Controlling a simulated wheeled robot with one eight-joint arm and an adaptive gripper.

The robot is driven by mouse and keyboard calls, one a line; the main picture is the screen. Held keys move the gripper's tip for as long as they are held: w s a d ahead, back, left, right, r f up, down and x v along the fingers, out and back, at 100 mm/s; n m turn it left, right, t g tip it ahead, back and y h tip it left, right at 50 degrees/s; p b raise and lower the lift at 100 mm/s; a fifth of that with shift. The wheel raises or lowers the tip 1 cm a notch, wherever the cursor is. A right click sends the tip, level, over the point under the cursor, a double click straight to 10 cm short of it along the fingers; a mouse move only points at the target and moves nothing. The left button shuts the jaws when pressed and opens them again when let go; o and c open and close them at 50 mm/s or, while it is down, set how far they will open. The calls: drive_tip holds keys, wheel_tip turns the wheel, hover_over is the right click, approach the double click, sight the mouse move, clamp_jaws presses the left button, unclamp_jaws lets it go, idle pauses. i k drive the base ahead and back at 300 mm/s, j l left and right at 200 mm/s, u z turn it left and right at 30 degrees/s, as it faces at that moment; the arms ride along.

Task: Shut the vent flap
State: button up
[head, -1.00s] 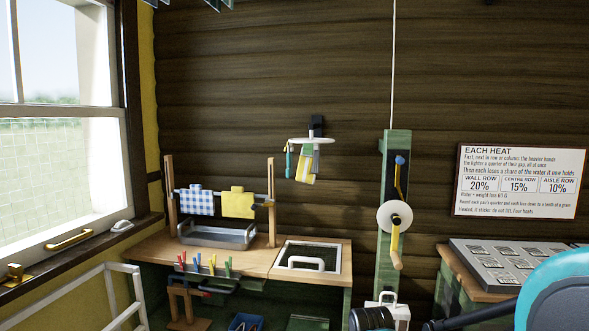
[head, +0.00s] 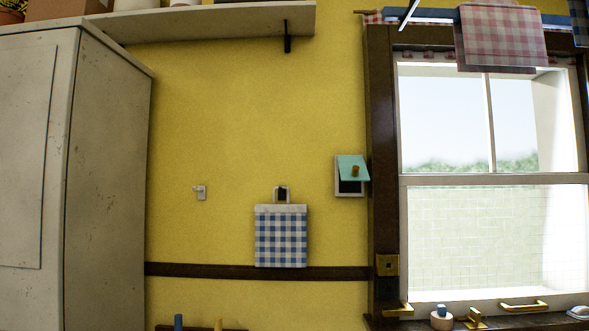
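The vent flap (head: 353,168) is a small pale turquoise panel with a brass knob (head: 355,171). It hangs tilted outward over a white-framed vent (head: 339,185) on the yellow wall, just left of the window frame. A dark opening shows below the flap, so it stands open. My gripper is not in the head view now, so its state and distance from the flap are hidden.
A blue checked bag (head: 281,238) hangs on the wall left of the vent. The window (head: 490,235) has a sill with brass fittings. Pink checked cloth (head: 505,35) hangs above.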

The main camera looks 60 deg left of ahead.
sight(353, 164)
drive_tip(key=u, duration=1.95)
